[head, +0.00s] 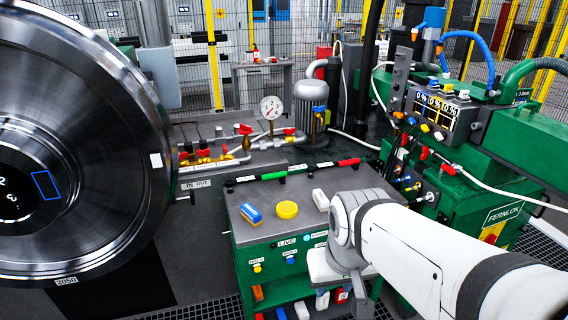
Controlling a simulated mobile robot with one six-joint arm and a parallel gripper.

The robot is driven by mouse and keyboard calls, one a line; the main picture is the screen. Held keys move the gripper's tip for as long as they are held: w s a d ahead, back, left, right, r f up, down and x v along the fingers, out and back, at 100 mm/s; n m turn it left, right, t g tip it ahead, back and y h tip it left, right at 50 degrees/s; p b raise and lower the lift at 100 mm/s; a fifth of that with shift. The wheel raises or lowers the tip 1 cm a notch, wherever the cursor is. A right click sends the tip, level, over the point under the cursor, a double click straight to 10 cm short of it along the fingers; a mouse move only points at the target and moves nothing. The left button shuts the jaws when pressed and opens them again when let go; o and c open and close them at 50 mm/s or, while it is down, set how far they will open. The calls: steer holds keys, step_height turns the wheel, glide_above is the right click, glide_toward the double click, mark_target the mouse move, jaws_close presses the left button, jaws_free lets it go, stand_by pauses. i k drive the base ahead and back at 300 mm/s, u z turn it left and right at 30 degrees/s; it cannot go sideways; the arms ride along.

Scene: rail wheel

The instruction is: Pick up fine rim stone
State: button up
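A green cart with a grey top (262,231) stands in the middle of the head view. On it lie a blue and orange block (251,214), a round yellow puck (287,209) and a small white block (320,200). I cannot tell by sight which of these is the fine rim stone. My white arm reaches in from the lower right, over the cart's right side. My gripper (358,304) points down at the cart's front right, apart from the items on top. Its fingers are too unclear to tell whether they are open.
A large steel rail wheel (75,150) fills the left. Green- and red-handled tools (300,170) lie along the cart's back edge. A lower shelf holds several small items (302,310). A green machine (480,190) with cables stands at the right. Valves and a gauge (271,107) are behind.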

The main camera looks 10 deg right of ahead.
mark_target(321, 200)
steer(key=i, duration=1.05)
steer(key=z, duration=0.1)
